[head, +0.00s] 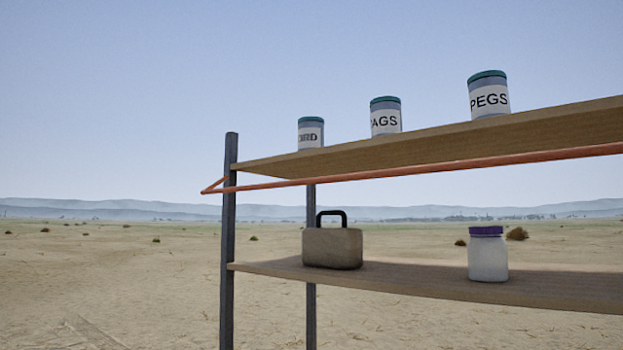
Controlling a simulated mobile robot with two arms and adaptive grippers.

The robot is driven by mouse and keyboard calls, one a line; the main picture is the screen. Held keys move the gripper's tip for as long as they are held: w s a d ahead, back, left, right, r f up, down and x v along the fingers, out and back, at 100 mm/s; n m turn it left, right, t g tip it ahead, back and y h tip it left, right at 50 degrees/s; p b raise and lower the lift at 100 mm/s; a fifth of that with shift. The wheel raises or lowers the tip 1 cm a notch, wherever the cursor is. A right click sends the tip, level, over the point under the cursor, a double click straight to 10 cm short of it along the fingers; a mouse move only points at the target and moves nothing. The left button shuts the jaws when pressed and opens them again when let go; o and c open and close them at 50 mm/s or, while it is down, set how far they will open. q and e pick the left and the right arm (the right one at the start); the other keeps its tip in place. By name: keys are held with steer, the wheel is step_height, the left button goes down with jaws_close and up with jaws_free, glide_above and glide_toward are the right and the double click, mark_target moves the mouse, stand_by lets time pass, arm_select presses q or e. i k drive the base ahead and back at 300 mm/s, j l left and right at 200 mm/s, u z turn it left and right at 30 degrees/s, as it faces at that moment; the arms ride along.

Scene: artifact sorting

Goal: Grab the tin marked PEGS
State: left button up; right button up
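The tin marked PEGS (489,97) stands upright on the upper shelf, the rightmost of three similar tins. It is grey with a teal lid and a white label with dark letters. The upper shelf (450,137) is a wooden board seen from slightly below. Neither of my grippers shows in the head view.
Two other tins stand left of it: one whose label reads like "AGS" (386,118) and one hard to read (311,134). An orange rail (420,169) runs along the shelf front. The lower shelf (400,281) holds a beige handled box (333,248) and a purple-lidded jar (488,260).

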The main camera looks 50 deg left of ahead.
mark_target(488, 91)
steer(key=i+j+u, duration=0.15)
steer(key=u, duration=0.3)
steer(key=i+j+u, duration=0.2)
steer(key=j+u, duration=0.25)
steer(key=j+z, duration=0.5)
steer(key=i, duration=0.3)
